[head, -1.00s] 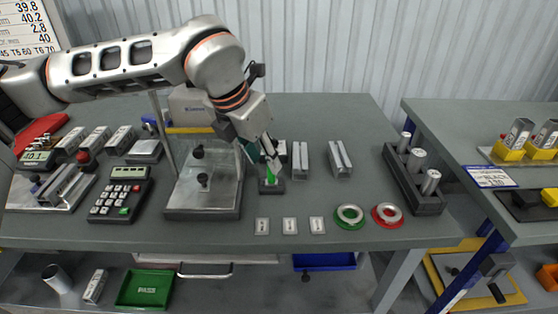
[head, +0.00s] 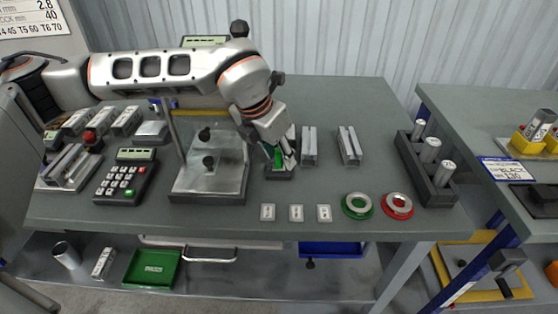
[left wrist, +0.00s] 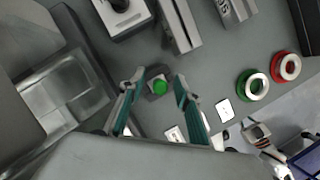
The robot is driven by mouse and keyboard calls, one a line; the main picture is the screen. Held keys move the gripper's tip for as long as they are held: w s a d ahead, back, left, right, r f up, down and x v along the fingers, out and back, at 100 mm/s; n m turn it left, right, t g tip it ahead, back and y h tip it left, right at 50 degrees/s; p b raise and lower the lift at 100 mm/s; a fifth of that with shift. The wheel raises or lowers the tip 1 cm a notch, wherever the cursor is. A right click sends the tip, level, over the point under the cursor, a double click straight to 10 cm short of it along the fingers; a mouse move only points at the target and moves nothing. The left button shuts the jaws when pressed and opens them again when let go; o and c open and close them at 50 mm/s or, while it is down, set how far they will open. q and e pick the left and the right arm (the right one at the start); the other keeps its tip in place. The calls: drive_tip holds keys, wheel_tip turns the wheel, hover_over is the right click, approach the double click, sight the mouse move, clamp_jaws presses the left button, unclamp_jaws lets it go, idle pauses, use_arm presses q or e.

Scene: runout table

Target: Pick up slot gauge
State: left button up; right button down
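A green piece, which I take to be the slot gauge (head: 278,157), stands upright in a small dark block (head: 279,173) near the middle of the table. In the left wrist view its round green top (left wrist: 159,87) lies between the two fingers. My left gripper (head: 284,160) points down at it from above and partly covers it in the head view. In the left wrist view the left gripper (left wrist: 160,76) is open, with a gap on both sides of the green top. The lower part of the piece is hidden in the block.
A stand with a steel plate (head: 205,178) is close on the left. Metal channel blocks (head: 309,146) stand behind right. Small white tags (head: 296,213), a green ring (head: 347,206) and a red ring (head: 388,205) lie in front. A cylinder rack (head: 421,173) is farther right.

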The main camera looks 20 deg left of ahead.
use_arm(q)
clamp_jaws()
drive_tip(key=shift+r, duration=0.1)
